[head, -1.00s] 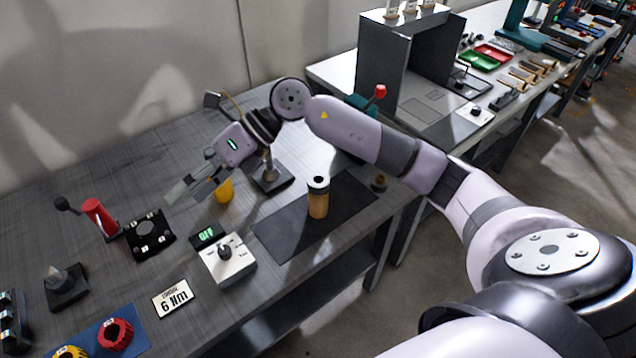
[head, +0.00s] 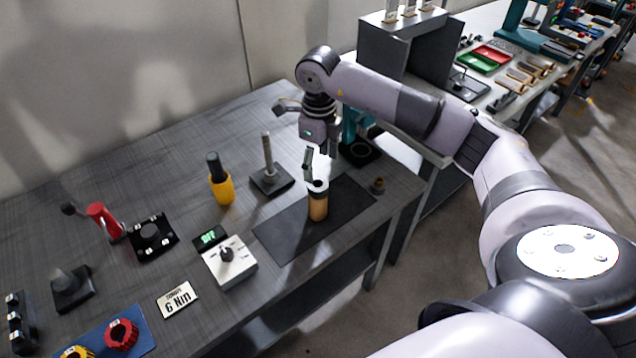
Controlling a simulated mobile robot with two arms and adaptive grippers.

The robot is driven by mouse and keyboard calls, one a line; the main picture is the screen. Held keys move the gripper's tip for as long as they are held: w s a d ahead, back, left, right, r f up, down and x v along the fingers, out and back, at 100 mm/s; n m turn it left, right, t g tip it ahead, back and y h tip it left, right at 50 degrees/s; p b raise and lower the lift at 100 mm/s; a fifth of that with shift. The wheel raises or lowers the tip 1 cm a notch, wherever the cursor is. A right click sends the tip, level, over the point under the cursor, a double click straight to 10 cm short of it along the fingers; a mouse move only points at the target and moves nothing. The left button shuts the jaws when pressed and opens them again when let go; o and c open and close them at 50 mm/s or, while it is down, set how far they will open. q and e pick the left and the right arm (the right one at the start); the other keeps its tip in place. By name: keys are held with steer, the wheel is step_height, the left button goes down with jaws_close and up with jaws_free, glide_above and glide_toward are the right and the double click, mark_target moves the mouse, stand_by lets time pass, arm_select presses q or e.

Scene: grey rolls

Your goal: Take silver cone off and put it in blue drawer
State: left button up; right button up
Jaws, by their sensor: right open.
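My right gripper (head: 319,164) is open and points down, just above an orange-brown cylinder (head: 317,206) with a pale and dark top. I cannot tell whether its fingers touch that top. The cylinder stands upright on a dark mat (head: 282,235). A dark grey cone-like piece (head: 66,281) sits on a square black base at the left; I cannot tell if it is the silver cone. No blue drawer shows. My left gripper is not in view.
A yellow bottle-like tool (head: 220,185), a metal post on a black base (head: 270,181) and a white dial box (head: 230,262) stand on the table. A red lever (head: 103,221) and a blue panel with red and yellow knobs (head: 139,337) are at left. The back left is clear.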

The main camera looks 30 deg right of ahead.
mark_target(318, 184)
step_height(318, 184, down, 8)
steer(key=p, duration=0.3)
steer(key=shift+w+r, duration=0.1)
steer(key=shift+f, duration=0.35)
steer(key=shift+c, duration=0.3)
steer(key=shift+r, duration=0.1)
steer(key=c, duration=1.4)
